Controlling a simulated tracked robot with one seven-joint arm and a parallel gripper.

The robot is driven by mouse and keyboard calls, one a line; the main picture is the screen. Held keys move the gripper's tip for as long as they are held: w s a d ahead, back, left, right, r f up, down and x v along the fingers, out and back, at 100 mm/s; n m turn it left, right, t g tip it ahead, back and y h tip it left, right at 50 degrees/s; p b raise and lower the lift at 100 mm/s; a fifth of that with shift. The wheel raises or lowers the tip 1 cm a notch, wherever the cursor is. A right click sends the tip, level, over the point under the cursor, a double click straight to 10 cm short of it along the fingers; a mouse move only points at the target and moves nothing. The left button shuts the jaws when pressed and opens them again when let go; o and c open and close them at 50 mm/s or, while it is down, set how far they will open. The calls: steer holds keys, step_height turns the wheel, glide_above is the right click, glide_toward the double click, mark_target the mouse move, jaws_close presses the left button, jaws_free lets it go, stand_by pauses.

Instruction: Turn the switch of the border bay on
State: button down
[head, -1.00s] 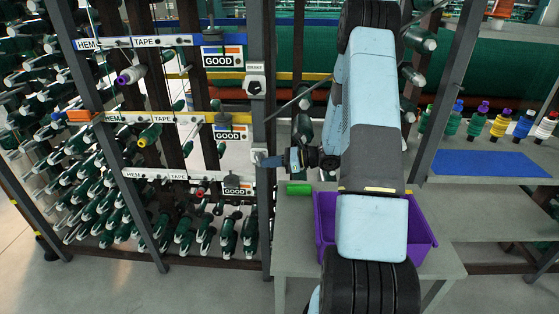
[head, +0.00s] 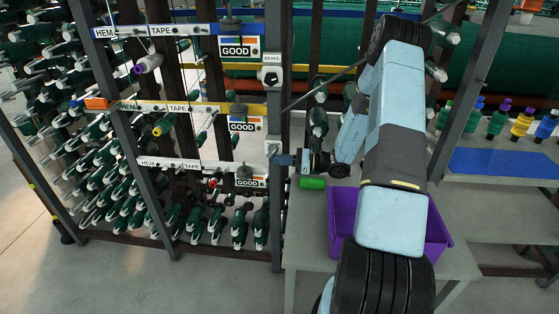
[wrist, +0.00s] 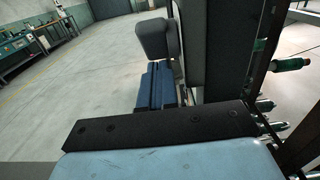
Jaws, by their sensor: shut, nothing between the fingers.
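A brake switch (head: 270,76) with a dark round knob sits on a grey post, under a small "BRAKE" label. A second pale switch box (head: 272,148) is lower on the same post; its knob is too small to read. No label saying "border" is legible. My gripper (head: 281,160) is shut and empty, its blue fingers pointing left at the post, just below and right of the lower box. I cannot tell whether they touch. In the wrist view the blue fingers (wrist: 155,88) are together; neither switch can be made out there.
Racks of green spools stand left of the post (head: 278,210), with "HEM", "TAPE" and "GOOD" signs. A purple bin (head: 343,215) and a green roll (head: 312,183) are on the table (head: 310,240) under my arm. Coloured spools (head: 520,122) stand at the right.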

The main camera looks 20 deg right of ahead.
steer(key=v, duration=1.3)
steer(key=shift+s+d, duration=0.1)
steer(key=shift+d, duration=0.3)
steer(key=s+a+r+n+g+h, duration=0.3)
steer(key=s+a+r+n+g, duration=0.15)
steer(key=a+r+n, duration=0.35)
steer(key=s+a+r+n+g+h, duration=0.4)
steer(key=s+a+r, duration=0.1)
steer(key=r, duration=0.5)
steer(key=s+a+r+n+t+h, duration=0.2)
steer(key=s+r+n+t+h, duration=0.4)
steer(key=s+r, duration=0.8)
steer(key=shift+s+a+r+n+h, duration=0.25)
steer(key=shift+s+r+n+h, duration=0.15)
steer(key=shift+s+n+h, duration=1.65)
steer(key=shift+s+n+t+y, duration=0.15)
steer(key=shift+n+t+y, duration=0.1)
steer(key=shift+n+y, duration=0.15)
